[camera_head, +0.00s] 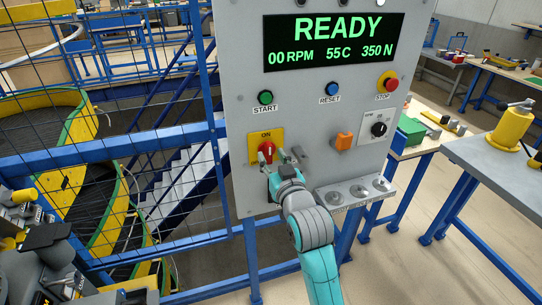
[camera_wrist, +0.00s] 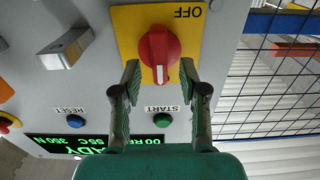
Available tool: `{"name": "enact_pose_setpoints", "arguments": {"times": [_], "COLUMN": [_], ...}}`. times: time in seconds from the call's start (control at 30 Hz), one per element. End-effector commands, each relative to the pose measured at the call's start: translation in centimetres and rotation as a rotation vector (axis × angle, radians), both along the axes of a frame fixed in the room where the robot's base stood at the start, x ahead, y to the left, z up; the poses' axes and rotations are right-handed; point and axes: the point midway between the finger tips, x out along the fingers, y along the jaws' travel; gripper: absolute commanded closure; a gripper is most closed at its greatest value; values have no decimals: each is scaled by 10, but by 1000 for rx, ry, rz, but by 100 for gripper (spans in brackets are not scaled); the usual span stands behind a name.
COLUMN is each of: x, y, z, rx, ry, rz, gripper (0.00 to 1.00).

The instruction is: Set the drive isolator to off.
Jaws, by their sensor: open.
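The drive isolator is a red rotary knob (camera_head: 267,151) on a yellow plate (camera_head: 253,144) at the lower left of the grey control panel. The word ON shows above the knob in the head view. In the wrist view, which is upside down, the red knob (camera_wrist: 157,46) has a white mark pointing away from the word OFF (camera_wrist: 188,12). My gripper (camera_head: 279,161) is open in front of the panel, close to the knob. In the wrist view its two fingertips (camera_wrist: 160,72) are on either side of the knob's marked end, with gaps visible; contact cannot be told.
The panel display (camera_head: 335,42) reads READY, 00 RPM. Green START (camera_head: 265,97), blue RESET (camera_head: 332,88) and red STOP (camera_head: 388,82) buttons sit above. A grey lever (camera_head: 298,154), an orange switch (camera_head: 343,140) and a black dial (camera_head: 379,129) are right of the isolator. Mesh fencing (camera_head: 100,130) stands left.

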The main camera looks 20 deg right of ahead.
Motion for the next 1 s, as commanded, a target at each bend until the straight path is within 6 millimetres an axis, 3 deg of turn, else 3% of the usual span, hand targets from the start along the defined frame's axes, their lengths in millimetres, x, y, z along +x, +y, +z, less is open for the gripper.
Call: {"name": "enact_pose_setpoints", "arguments": {"times": [0.17, 0.47, 0.63, 0.67, 1.0], "x": [12, 14, 14, 14, 14], "y": [0, 0, 0, 0, 0], "z": [0, 0, 0, 0, 0], "rx": [0, 0, 0, 0, -21], "ry": [0, 0, 0, 0, 0], "rz": [0, 0, 0, 0, 0], "gripper": [57, 57, 97, 100, 100]}}
